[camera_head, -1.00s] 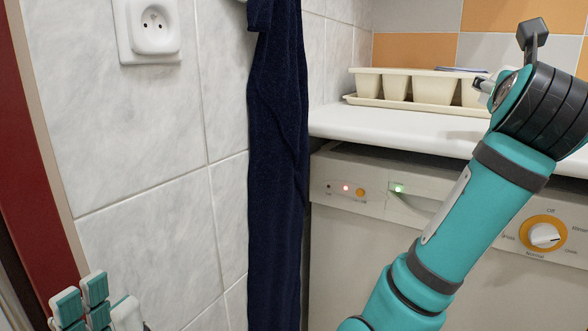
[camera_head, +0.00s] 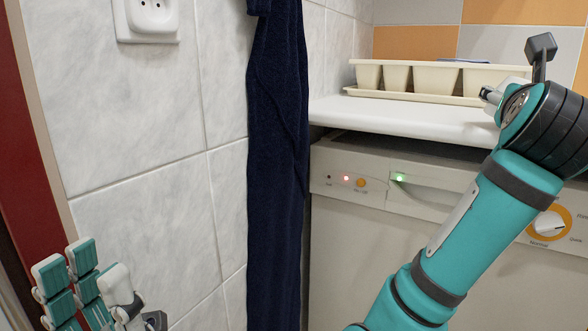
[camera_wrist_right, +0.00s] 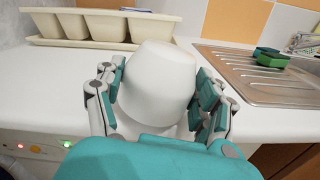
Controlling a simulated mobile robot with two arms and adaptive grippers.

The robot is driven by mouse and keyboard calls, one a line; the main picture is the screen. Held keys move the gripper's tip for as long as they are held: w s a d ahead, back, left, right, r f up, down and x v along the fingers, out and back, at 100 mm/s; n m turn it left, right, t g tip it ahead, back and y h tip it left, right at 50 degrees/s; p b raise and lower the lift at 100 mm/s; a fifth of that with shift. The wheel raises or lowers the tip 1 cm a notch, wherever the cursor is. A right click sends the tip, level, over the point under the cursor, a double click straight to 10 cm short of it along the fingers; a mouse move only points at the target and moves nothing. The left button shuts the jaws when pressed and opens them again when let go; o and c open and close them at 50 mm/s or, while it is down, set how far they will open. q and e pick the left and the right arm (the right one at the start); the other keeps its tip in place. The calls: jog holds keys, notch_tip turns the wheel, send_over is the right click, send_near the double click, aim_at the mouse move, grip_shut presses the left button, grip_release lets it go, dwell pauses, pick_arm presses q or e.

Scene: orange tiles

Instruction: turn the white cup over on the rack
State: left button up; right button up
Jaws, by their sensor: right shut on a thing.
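The white cup (camera_wrist_right: 158,80) is between the fingers of my right gripper (camera_wrist_right: 160,68) in the right wrist view, pressed by finger pads on both sides. Its smooth, closed-looking end points to the top of that view; its opening does not show. A ribbed steel draining board (camera_wrist_right: 262,82) lies right of the cup in the wrist view; I cannot tell if this is the rack. My left gripper (camera_head: 98,283) is at the lower left of the head view, fingers apart and empty.
A cream holder with several pots (camera_head: 435,78) stands at the back of the white counter (camera_head: 400,116), above a dishwasher (camera_head: 370,235). Green sponges (camera_wrist_right: 270,57) lie on the steel board. A dark blue towel (camera_head: 277,180) hangs by the tiled wall, near my left gripper.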

jog(key=shift+w+a+f, duration=0.15)
jog(key=shift+a+f, duration=0.2)
jog(key=shift+f, duration=0.2)
jog(key=o, duration=1.2)
jog(key=shift+v, duration=6)
jog(key=shift+d, duration=0.1)
